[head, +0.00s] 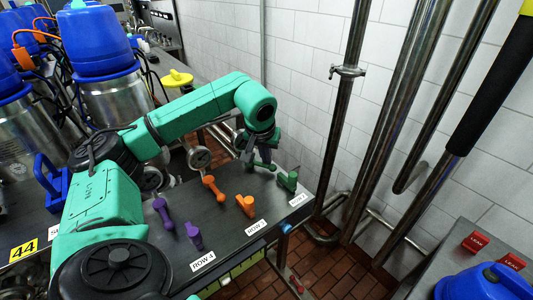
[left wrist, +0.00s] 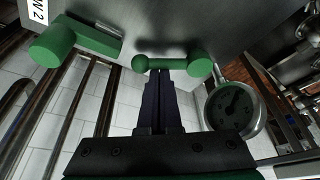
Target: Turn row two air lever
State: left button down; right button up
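On the dark panel (head: 225,215) there are two green row two levers. One is a slim bar with a ball end (head: 264,165); the other is a blocky handle (head: 288,180) to its right. In the left wrist view the slim green lever (left wrist: 172,64) lies nearly level, and the blocky green handle (left wrist: 85,38) is at its left, beside the row 2 label. My left gripper (left wrist: 158,78) has its dark fingers close together, with the tips at the slim lever's bar. I cannot tell whether they touch it. My right gripper is not in view.
Orange levers (head: 212,188) and purple levers (head: 194,235) stand nearer on the panel. A round gauge (left wrist: 234,105) is close to the right of my fingers. Vertical steel pipes (head: 345,100) stand beyond the panel, and blue-topped kegs (head: 100,45) stand at left.

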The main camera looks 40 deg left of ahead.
pick_arm(q)
jog(key=shift+s+d+f, duration=0.1)
jog(key=shift+s, duration=0.2)
jog(key=shift+s+d, duration=0.15)
jog(key=shift+s, duration=0.6)
